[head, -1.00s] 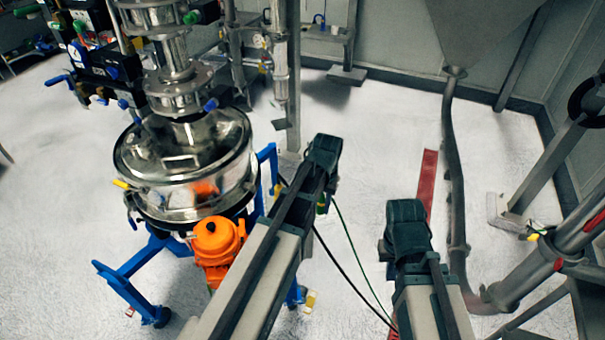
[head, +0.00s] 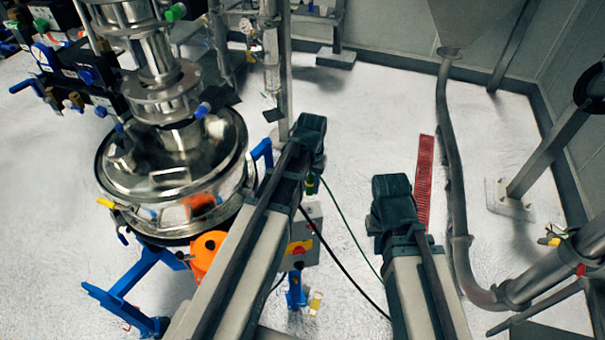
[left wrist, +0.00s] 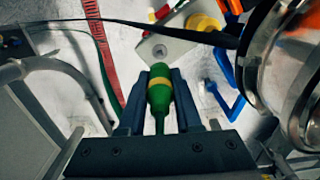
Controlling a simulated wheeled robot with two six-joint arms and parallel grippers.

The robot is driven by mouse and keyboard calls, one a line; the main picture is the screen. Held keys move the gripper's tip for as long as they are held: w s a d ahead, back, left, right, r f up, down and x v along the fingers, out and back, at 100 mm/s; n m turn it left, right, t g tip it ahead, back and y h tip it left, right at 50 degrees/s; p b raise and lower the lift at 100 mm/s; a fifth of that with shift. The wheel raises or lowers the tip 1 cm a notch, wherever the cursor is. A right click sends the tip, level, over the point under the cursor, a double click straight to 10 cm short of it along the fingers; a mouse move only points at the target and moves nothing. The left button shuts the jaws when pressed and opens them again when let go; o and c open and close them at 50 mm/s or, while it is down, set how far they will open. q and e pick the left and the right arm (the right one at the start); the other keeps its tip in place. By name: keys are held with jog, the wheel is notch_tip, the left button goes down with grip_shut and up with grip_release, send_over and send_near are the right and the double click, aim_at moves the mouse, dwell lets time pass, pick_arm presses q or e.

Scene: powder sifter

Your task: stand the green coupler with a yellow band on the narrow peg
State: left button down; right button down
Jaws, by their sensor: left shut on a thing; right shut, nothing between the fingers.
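The green coupler with a yellow band (left wrist: 159,88) is between the fingers of my left gripper (left wrist: 160,76) in the left wrist view. The gripper is shut on it, and its thinner green end points toward the gripper's palm. In the head view my left gripper (head: 308,135) is high in front of the grey floor, with a bit of the green coupler (head: 311,185) showing under it. My right gripper (head: 391,195) is shut and empty, right of the left one. I cannot pick out the narrow peg for certain; a small round grey piece (left wrist: 159,52) shows just beyond the coupler.
A shiny steel sifter (head: 175,165) on a blue frame (head: 135,285) stands at left, with an orange motor (head: 207,252) at its base. A grey box (head: 300,240) with yellow and red parts is behind my left arm. A curved pipe (head: 446,150) stands at right.

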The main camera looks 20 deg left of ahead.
aim_at(310, 207)
pick_arm(q)
jog(key=shift+w+a, duration=0.1)
jog(key=shift+d, duration=0.2)
jog(key=shift+a+f+b, duration=0.1)
jog(key=shift+f+b, duration=0.35)
jog(key=shift+b, duration=0.1)
notch_tip(310, 207, down, 6)
jog(key=b, duration=0.6)
jog(key=shift+f+b, duration=0.85)
dwell(1.6)
jog(key=c, duration=0.5)
grip_release()
jog(key=shift+r, duration=0.1)
